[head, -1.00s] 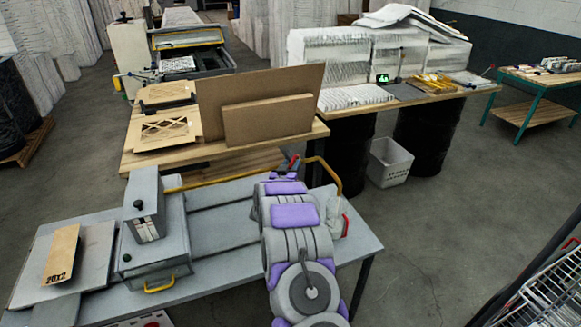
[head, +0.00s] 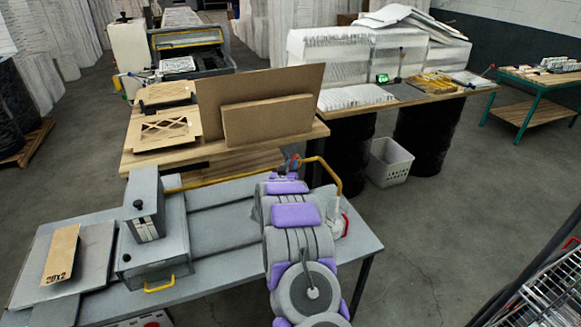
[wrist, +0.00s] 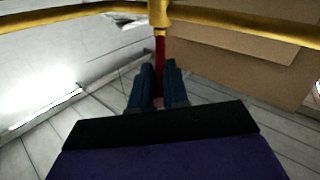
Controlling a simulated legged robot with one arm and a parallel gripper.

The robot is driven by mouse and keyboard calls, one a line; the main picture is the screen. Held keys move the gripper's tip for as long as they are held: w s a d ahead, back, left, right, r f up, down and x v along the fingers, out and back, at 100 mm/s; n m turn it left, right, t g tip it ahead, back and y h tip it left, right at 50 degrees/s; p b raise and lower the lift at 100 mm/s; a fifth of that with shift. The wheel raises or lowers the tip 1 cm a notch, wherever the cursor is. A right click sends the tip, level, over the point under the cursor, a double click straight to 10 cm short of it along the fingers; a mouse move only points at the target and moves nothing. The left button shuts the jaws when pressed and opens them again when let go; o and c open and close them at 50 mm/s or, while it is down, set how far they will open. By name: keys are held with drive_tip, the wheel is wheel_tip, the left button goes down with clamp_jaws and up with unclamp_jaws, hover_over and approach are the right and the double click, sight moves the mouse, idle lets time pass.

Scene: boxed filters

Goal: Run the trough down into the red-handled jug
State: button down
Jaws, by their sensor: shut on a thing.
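My gripper (wrist: 158,92) is shut on a red grip (wrist: 160,55) that joins a yellow bar (wrist: 85,12) in the wrist view. In the head view, my gripper (head: 290,166) is beside the bar, beyond the grey bench's far edge, and the yellow bar (head: 328,174) bends down at the right. A whitish thing with a red strip (head: 334,215) sits at the bench's right end, partly hidden by my arm. I cannot tell whether it is the red-handled jug. I cannot make out a trough.
The grey bench (head: 225,262) carries a boxy grey unit (head: 146,205) and a tan box marked 20x2 (head: 61,255). Cardboard panels (head: 262,95) stand on a wooden table behind. A white bin (head: 390,162) is on the floor. A wire rack (head: 548,300) stands lower right.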

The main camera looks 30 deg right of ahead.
drive_tip(key=s+d+n+t+y, duration=0.3)
drive_tip(key=d+n+t+y, duration=0.2)
drive_tip(key=y, duration=0.5)
drive_tip(key=shift+d+n+t, duration=0.25)
drive_tip(key=shift+n+t, duration=0.05)
drive_tip(key=shift+n, duration=0.9)
drive_tip(key=shift+r, duration=0.1)
drive_tip(key=c, duration=1.1)
unclamp_jaws()
drive_tip(key=s+a, duration=0.1)
drive_tip(key=s, duration=0.4)
drive_tip(key=s+p, duration=0.1)
drive_tip(key=s, duration=0.5)
drive_tip(key=s+a, duration=0.1)
drive_tip(key=s, duration=0.5)
drive_tip(key=shift+a+f, duration=0.2)
drive_tip(key=shift+a, duration=0.1)
